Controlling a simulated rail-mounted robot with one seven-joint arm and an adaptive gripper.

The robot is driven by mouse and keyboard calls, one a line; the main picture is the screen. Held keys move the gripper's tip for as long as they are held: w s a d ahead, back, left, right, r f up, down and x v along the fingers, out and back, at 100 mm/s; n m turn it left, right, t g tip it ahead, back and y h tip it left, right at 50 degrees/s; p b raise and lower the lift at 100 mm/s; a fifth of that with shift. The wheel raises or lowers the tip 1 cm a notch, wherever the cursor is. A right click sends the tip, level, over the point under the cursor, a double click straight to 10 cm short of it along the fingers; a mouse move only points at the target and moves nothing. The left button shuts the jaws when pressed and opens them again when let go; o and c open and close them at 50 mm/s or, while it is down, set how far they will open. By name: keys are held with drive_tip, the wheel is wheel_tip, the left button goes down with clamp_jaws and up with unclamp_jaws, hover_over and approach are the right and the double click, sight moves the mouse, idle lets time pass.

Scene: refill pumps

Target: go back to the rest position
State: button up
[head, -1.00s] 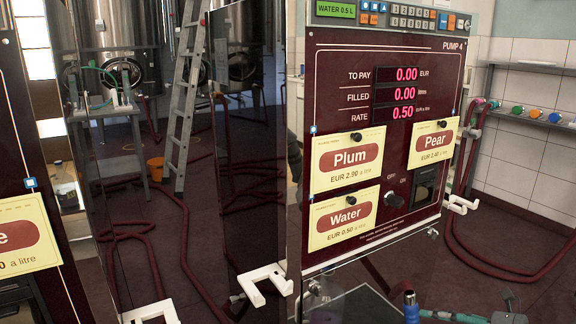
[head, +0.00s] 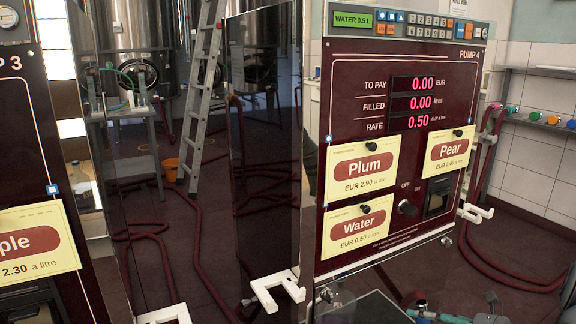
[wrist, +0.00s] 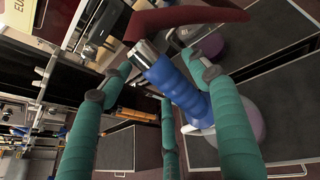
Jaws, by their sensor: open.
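My gripper (wrist: 152,86) has teal padded fingers, which stand apart and open in the wrist view. A blue ribbed nozzle grip (wrist: 178,88) with a metal end shows between and beyond the fingers; whether any finger touches it I cannot tell. A dark red hose (wrist: 185,18) passes near its metal end. In the head view, only small teal parts of my gripper (head: 452,318) show at the bottom edge, below the pump 4 panel (head: 350,100); the rest is cut off.
Pump 4 carries Plum (head: 362,168), Pear (head: 449,149) and Water (head: 357,226) cards. White hooks (head: 276,290) stick out at the panels' lower edges. Red hoses (head: 500,270) hang at the right. A ladder (head: 203,90) and steel tanks stand behind. Dark boxes (wrist: 258,88) lie under the gripper.

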drive_tip(key=shift+f+b, duration=0.35)
drive_tip(key=shift+f, duration=0.15)
drive_tip(key=shift+s+d+f+b, duration=0.3)
drive_tip(key=shift+d+f+b, duration=0.1)
drive_tip(key=shift+d+b, duration=0.1)
drive_tip(key=v, duration=1)
drive_tip(key=x, duration=1.1)
drive_tip(key=shift+a+r, duration=0.15)
drive_tip(key=shift+a, duration=0.15)
wheel_tip(320, 180, up, 13)
drive_tip(key=p, duration=1.1)
drive_tip(key=shift+a+m, duration=0.3)
drive_tip(key=shift+a, duration=0.1)
drive_tip(key=shift+s+d, duration=0.1)
drive_tip(key=shift+s, duration=0.1)
